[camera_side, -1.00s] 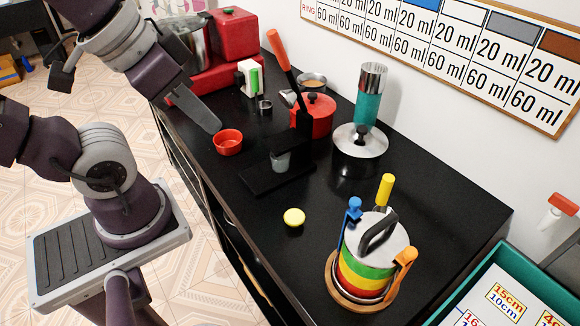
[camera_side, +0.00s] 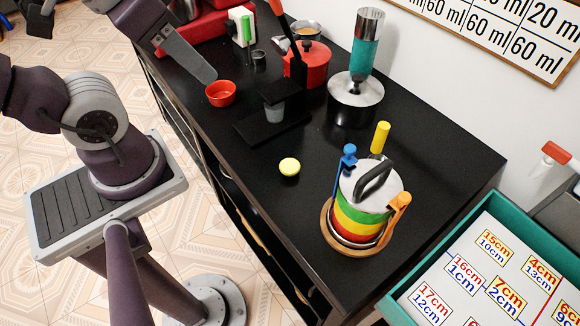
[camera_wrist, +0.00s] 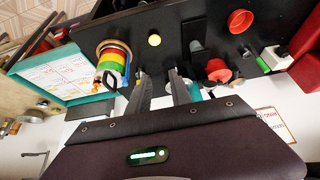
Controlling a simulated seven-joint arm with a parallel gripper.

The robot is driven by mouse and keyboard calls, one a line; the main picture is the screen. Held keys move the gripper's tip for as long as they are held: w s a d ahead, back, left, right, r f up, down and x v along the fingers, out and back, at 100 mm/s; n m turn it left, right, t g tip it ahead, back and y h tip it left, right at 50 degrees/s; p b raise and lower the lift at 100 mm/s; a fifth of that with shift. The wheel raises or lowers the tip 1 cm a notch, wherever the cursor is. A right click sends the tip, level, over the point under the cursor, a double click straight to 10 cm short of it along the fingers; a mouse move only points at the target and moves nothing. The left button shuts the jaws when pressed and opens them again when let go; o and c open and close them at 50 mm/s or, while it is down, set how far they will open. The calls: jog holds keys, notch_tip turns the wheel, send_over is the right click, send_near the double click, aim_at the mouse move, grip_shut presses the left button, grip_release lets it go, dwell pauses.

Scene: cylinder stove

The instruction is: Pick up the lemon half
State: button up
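The lemon half (camera_side: 289,167) is a small yellow round piece lying on the black counter, left of the striped pot stack. In the wrist view it is a yellow dot (camera_wrist: 154,40) above the fingertips. My gripper (camera_wrist: 160,76) shows two dark fingers spread apart with nothing held between them. In the side view one finger (camera_side: 190,55) shows at the upper left, near the red bowl in the picture and well away from the lemon half. The rest of the gripper is cut off by the top edge there.
A red bowl (camera_side: 221,93), black stand (camera_side: 270,122), red pot (camera_side: 306,70) and dark lidded pot (camera_side: 354,103) stand beyond the lemon half. The striped pot stack (camera_side: 363,215) with coloured clips is to its right. A teal tray (camera_side: 398,300) is at lower right. Counter around the lemon half is clear.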

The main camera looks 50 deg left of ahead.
jog(key=o, duration=0.8)
jog(key=shift+o, duration=0.2)
jog(key=shift+f, duration=0.1)
jog(key=n+g+h, duration=0.4)
jog(key=n+h, duration=0.9)
jog(key=n, duration=0.3)
send_over(289, 166)
jog(key=s+a, duration=0.2)
notch_tip(289, 166, down, 20)
jog(key=a+f+n+t, duration=0.1)
jog(key=f+n, duration=0.1)
jog(key=f, duration=0.1)
jog(key=s+a+f+n+t, duration=0.1)
jog(key=f+n+t, duration=0.1)
jog(key=f+n, duration=0.1)
jog(key=a+f+n+t, duration=0.1)
jog(key=f+n, duration=0.1)
jog(key=f, duration=0.3)
jog(key=shift+s+a+t+y, duration=0.1)
jog(key=shift+s+t+y, duration=0.2)
jog(key=shift+y, duration=0.1)
jog(key=x, duration=0.6)
jog(key=shift+w+d, duration=0.2)
jog(key=shift+w, duration=0.4)
